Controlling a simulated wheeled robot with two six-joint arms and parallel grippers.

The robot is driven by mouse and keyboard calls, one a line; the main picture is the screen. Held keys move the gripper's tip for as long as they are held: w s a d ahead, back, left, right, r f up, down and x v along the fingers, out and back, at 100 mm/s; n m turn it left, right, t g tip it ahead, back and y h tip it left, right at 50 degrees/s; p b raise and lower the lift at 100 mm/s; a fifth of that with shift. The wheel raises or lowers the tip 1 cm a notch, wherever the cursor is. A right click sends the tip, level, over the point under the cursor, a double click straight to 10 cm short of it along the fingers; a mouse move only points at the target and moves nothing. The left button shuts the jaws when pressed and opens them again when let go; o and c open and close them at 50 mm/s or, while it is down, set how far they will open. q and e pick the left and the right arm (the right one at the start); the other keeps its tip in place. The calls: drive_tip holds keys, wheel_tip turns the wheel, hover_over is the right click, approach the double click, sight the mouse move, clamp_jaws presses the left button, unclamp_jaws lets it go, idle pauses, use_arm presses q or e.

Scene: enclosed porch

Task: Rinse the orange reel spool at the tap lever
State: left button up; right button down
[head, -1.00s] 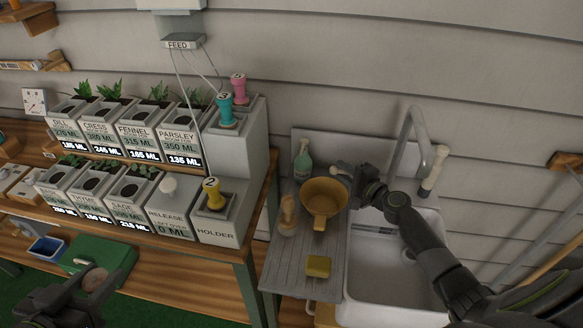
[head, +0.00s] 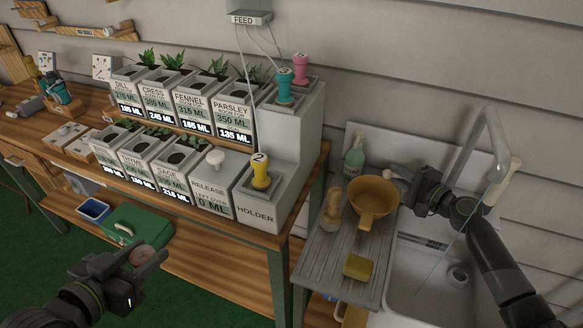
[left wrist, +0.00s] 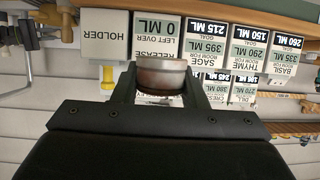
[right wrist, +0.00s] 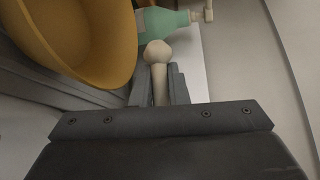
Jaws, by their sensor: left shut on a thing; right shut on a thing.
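My left gripper (head: 138,265) is shut on a rust-brown, short round piece (head: 143,255), in front of the bench. In the left wrist view this piece (left wrist: 161,78) has a pale grey rim and sits between the fingers; it seems to be the orange reel spool. My right gripper (head: 413,186) is shut on the stem of a white-knobbed lever (right wrist: 158,54) beside the sink, which seems to be the tap lever. The grey tap (head: 490,140) arches over the white sink (head: 400,285). A faint thin line shows below its spout; I cannot tell whether it is water.
A green box (head: 135,235) lies on the lower shelf.

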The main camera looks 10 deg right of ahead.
drive_tip(key=shift+s+f+n+y+b, duration=0.15)
drive_tip(key=shift+n+y+b, duration=0.3)
drive_tip(key=shift+b, duration=0.35)
use_arm(q)
wheel_tip(320, 180, down, 3)
drive_tip(key=shift+f+b, duration=0.2)
drive_tip(key=shift+b, duration=0.2)
use_arm(e)
drive_tip(key=shift+s+a+g+y, duration=0.1)
drive_tip(key=shift+g+y, duration=0.15)
drive_tip(key=shift+g, duration=0.15)
drive_tip(key=shift+r, duration=0.2)
drive_tip(key=c, duration=1.7)
unclamp_jaws()
